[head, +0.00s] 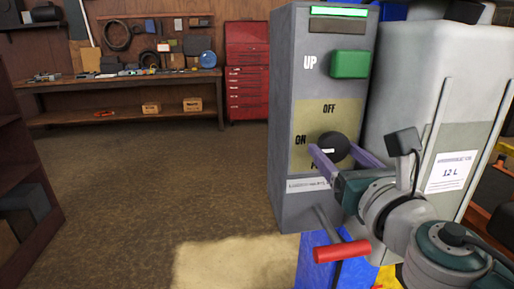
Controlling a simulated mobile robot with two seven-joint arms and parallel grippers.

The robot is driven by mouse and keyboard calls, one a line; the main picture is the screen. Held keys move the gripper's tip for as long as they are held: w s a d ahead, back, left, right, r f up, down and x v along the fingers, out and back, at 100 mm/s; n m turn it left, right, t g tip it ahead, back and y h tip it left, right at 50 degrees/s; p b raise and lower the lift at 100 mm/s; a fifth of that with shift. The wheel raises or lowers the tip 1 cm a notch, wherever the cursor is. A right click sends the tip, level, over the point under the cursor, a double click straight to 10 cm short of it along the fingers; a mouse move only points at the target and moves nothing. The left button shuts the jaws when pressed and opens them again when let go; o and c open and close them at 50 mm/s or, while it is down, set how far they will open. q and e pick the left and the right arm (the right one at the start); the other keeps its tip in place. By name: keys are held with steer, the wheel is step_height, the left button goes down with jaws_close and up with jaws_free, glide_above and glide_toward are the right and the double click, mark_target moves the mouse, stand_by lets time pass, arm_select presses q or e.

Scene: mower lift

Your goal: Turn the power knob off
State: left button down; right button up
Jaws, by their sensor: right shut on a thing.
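The power knob (335,144) is a round black knob on the tan plate of the grey control box. Its white mark shows on the left side, towards the word ON. OFF is printed above the knob, and a lower label is mostly hidden by my gripper. My right gripper (331,154) comes in from the lower right. Its two purple fingers are shut on the knob, one at its lower left and one at its right. My left gripper is not in view.
The grey control box (282,115) has a green UP button (350,64) and a lit green strip. A red-handled lever (342,251) sticks out below. A pale tank (400,85) marked 12 L stands close on the right. Open floor (150,165) lies to the left.

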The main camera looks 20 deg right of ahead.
steer(key=c, duration=0.6)
steer(key=m+b, duration=0.1)
steer(key=m, duration=0.2)
steer(key=shift+m, duration=0.4)
steer(key=m+b, duration=0.1)
steer(key=m, duration=0.3)
steer(key=shift+a+m+b, duration=0.1)
steer(key=shift+m+b, duration=0.2)
steer(key=shift+m, duration=0.1)
steer(key=m, duration=0.5)
steer(key=shift+r+b, duration=0.1)
steer(key=shift+b, duration=0.3)
steer(key=m, duration=0.3)
steer(key=shift+m, duration=0.6)
steer(key=shift+r, duration=0.1)
